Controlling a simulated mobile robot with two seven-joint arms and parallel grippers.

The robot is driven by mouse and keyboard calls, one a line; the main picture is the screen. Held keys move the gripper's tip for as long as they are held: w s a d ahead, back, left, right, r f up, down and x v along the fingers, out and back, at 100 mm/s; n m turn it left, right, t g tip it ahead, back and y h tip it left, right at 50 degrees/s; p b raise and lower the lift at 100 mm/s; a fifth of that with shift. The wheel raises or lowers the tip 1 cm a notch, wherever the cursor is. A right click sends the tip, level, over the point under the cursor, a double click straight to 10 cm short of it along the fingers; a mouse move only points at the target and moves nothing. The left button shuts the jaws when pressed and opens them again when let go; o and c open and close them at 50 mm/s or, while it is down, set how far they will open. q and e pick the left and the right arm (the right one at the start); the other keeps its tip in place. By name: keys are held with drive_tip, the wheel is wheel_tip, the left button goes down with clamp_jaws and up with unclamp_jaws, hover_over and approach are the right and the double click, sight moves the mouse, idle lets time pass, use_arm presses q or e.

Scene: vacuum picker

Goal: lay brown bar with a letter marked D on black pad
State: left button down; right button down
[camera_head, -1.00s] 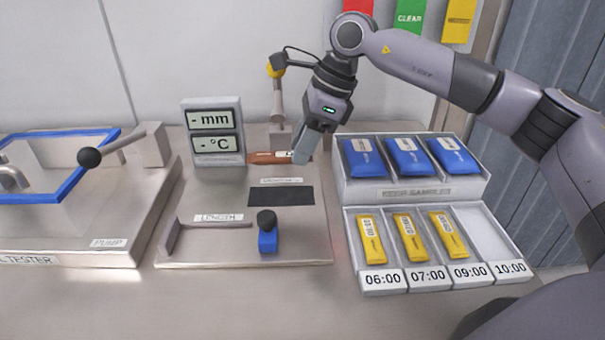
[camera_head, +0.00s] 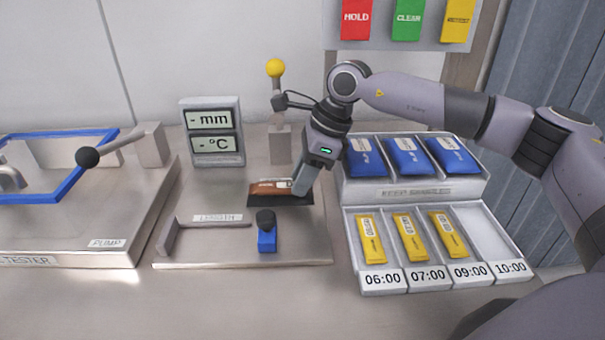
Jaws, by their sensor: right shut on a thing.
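The brown bar (camera_head: 268,188) with a white label is over the black pad (camera_head: 262,202) on the metal plate. The letter on the label is too small to read. My right gripper (camera_head: 300,190) is shut on the right end of the bar. The bar hides the back part of the pad; I cannot tell whether it touches the pad or hovers just above it. My left gripper is not in view.
Behind are the mm and °C display (camera_head: 212,132) and a yellow-knobbed lever (camera_head: 277,100). Trays with blue packs (camera_head: 406,157) and yellow bars (camera_head: 410,237) stand to the right.

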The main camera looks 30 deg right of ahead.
drive_tip(key=shift+f, duration=0.35)
drive_tip(key=c, duration=0.8)
unclamp_jaws()
drive_tip(key=shift+r, duration=0.45)
drive_tip(key=v, duration=1.2)
drive_tip(key=shift+r, duration=0.2)
